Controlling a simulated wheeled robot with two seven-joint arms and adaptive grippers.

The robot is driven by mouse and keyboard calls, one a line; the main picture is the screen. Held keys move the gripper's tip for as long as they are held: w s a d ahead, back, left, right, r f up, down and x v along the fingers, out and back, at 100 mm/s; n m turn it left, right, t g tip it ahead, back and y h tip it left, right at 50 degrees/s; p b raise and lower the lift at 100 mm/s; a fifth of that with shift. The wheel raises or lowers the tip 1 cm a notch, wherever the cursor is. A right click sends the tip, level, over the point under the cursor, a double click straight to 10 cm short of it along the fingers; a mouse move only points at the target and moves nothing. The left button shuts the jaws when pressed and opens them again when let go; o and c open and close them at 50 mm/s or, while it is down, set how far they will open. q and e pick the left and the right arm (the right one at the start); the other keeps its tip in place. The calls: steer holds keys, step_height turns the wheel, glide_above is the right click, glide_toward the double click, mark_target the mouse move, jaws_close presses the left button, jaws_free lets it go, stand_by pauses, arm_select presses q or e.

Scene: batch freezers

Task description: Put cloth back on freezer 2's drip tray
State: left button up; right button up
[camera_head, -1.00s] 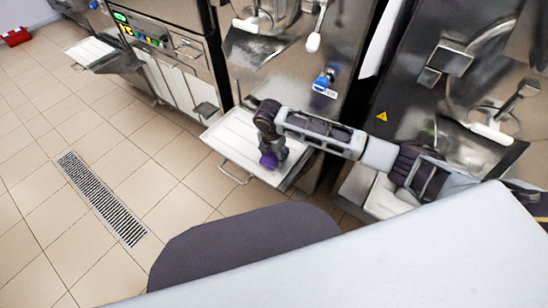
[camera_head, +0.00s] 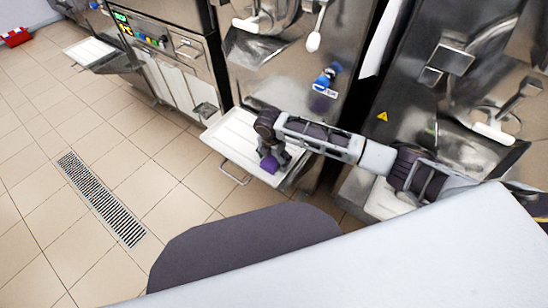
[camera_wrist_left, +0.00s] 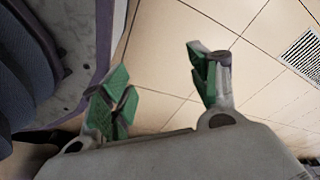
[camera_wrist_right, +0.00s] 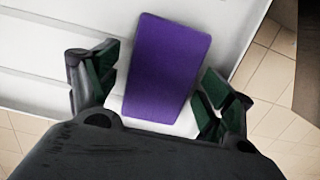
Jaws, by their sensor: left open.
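The purple cloth (camera_head: 269,165) is at the front part of the white drip tray (camera_head: 228,139) of the middle freezer (camera_head: 300,75). In the right wrist view the cloth (camera_wrist_right: 167,65) looks like a flat purple slab over the white tray (camera_wrist_right: 50,50). My right gripper (camera_wrist_right: 160,95) is open, with one finger on each side of the cloth and narrow gaps visible. In the head view my right gripper (camera_head: 275,158) points down at the tray and partly hides the cloth. My left gripper (camera_wrist_left: 160,85) is open and empty above the tiled floor.
Another freezer (camera_head: 460,80) stands at the right, its tray (camera_head: 388,200) partly hidden by my arm. A freezer at the left has an empty white tray (camera_head: 90,50). A floor drain grate (camera_head: 100,198) lies in clear tiled floor. A red object (camera_head: 16,37) is far left.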

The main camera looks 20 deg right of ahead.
mark_target(274, 158)
steer(key=shift+r, duration=0.7)
steer(key=r, duration=0.1)
steer(key=r+p, duration=0.1)
steer(key=r, duration=0.1)
steer(key=shift+s+a, duration=0.1)
steer(key=shift+a, duration=0.1)
arm_select(q)
steer(key=shift+s+a+f+p, duration=0.65)
steer(key=shift+s+a+f, duration=0.75)
steer(key=shift+s+f, duration=0.2)
arm_select(e)
step_height(274, 158, up, 8)
steer(key=shift+s+a, duration=0.35)
steer(key=shift+a, duration=0.05)
arm_select(q)
steer(key=shift+w, duration=0.2)
arm_select(e)
steer(key=shift+a+f, duration=0.1)
steer(key=shift+f, duration=0.1)
